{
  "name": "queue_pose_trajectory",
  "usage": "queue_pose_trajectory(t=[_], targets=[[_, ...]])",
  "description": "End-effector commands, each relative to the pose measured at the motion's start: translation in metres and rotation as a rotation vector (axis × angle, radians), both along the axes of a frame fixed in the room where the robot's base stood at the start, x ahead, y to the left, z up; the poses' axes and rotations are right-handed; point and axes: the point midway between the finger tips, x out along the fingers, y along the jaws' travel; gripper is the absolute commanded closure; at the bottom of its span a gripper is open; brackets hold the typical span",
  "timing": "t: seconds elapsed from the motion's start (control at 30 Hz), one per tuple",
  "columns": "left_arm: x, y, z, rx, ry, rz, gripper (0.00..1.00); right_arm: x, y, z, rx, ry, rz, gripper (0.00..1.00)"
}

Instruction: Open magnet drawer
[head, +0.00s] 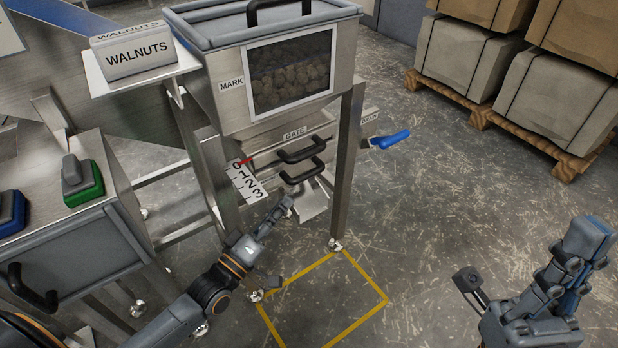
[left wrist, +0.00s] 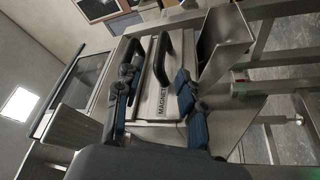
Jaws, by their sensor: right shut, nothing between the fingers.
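The magnet drawer (left wrist: 150,103) shows in the left wrist view as a metal front lettered MAGNET, partly hidden by my fingers. Its black handle (left wrist: 161,62) stands between and beyond my fingertips. In the head view, the lower black handle (head: 302,174) sits under the GATE handle (head: 303,150). The drawer front is hard to make out there. My left gripper (head: 281,210) is just below and in front of the lower handle. In the left wrist view it (left wrist: 156,76) is open, its fingers apart and holding nothing. My right gripper (head: 575,250) is shut and empty, far right.
The steel hopper (head: 228,101) with a walnut window stands on legs. A metal chute (head: 313,201) is beside my left gripper, and a blue lever (head: 389,139) sticks out right. A control box (head: 107,224) stands left. The floor between my arms is clear, with a yellow outline (head: 367,318).

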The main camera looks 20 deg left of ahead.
Motion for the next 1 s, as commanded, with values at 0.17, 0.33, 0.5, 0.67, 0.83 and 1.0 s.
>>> queue_pose_trajectory(t=[0.17,0.33,0.5,0.67,0.83,1.0], targets=[[0.039,-0.013,0.007,-0.002,-0.005,0.001,0.61,-0.010,-0.002,-0.010,0.018,-0.053,0.003,1.00],[0.068,-0.023,0.014,0.000,-0.002,0.001,0.61,-0.010,-0.002,-0.019,0.017,-0.051,0.002,1.00],[0.087,-0.030,0.018,0.001,0.000,0.000,0.61,-0.010,-0.002,-0.023,0.016,-0.051,0.003,1.00],[0.094,-0.032,0.020,0.003,0.001,0.001,0.61,-0.009,-0.002,-0.025,0.016,-0.051,0.003,1.00],[0.095,-0.033,0.021,0.003,0.002,0.000,0.61,-0.009,-0.002,-0.024,0.016,-0.050,0.003,1.00],[0.094,-0.032,0.021,0.003,0.001,0.001,0.79,-0.009,-0.002,-0.024,0.016,-0.050,0.004,1.00]])
